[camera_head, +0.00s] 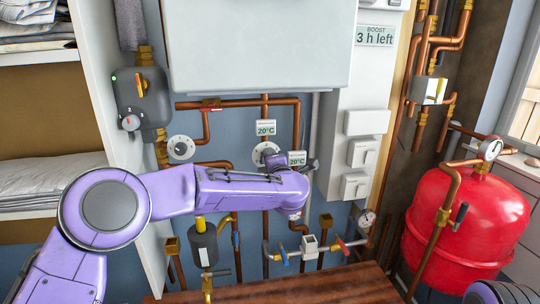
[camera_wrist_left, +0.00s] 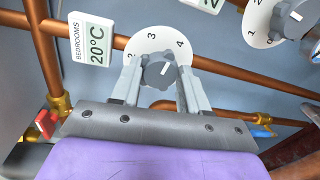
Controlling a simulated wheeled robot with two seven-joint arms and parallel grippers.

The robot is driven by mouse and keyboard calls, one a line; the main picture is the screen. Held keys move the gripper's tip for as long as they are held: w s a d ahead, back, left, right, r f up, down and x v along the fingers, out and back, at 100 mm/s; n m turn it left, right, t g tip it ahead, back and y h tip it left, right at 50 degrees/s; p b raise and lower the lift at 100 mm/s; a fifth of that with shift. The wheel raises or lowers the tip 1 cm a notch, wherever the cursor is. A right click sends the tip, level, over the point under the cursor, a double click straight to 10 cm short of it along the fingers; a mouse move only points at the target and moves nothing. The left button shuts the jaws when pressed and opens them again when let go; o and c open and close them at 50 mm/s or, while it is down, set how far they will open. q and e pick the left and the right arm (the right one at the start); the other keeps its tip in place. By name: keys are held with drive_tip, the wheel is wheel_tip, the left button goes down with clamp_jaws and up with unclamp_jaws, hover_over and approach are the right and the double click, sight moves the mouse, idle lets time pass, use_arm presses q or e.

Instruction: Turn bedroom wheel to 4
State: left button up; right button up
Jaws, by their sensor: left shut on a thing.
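The bedrooms wheel is a grey knob (camera_wrist_left: 159,73) on a white round dial (camera_wrist_left: 150,44) marked 2, 3 and 4. Its label (camera_wrist_left: 91,40) reads BEDROOMS 20°C. My left gripper (camera_wrist_left: 157,88) has its fingers on both sides of the knob and is shut on it. The knob's white mark points up and right, toward the 4 side of the dial; whether it lines up exactly with 4 is hard to tell. In the head view the dial (camera_head: 261,149) is partly hidden by my left gripper (camera_head: 270,158). My right gripper is not in view.
A second numbered dial (camera_wrist_left: 262,22) sits close by in the left wrist view. Copper pipes (camera_head: 240,103) run around the dials. A red tank (camera_head: 470,225) stands at the right.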

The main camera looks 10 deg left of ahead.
use_arm(q)
drive_tip(key=shift+d+f+m+p, duration=0.1)
drive_tip(key=shift+m+p, duration=1.1)
drive_tip(key=shift+m, duration=0.8)
drive_tip(key=shift+f, duration=0.1)
drive_tip(key=o, duration=1.1)
drive_tip(key=shift+c, duration=0.2)
drive_tip(key=shift+d, duration=0.1)
drive_tip(key=b+v, duration=0.4)
drive_tip(key=v, duration=0.6)
drive_tip(key=shift+s+d, duration=0.15)
drive_tip(key=shift+s, duration=0.05)
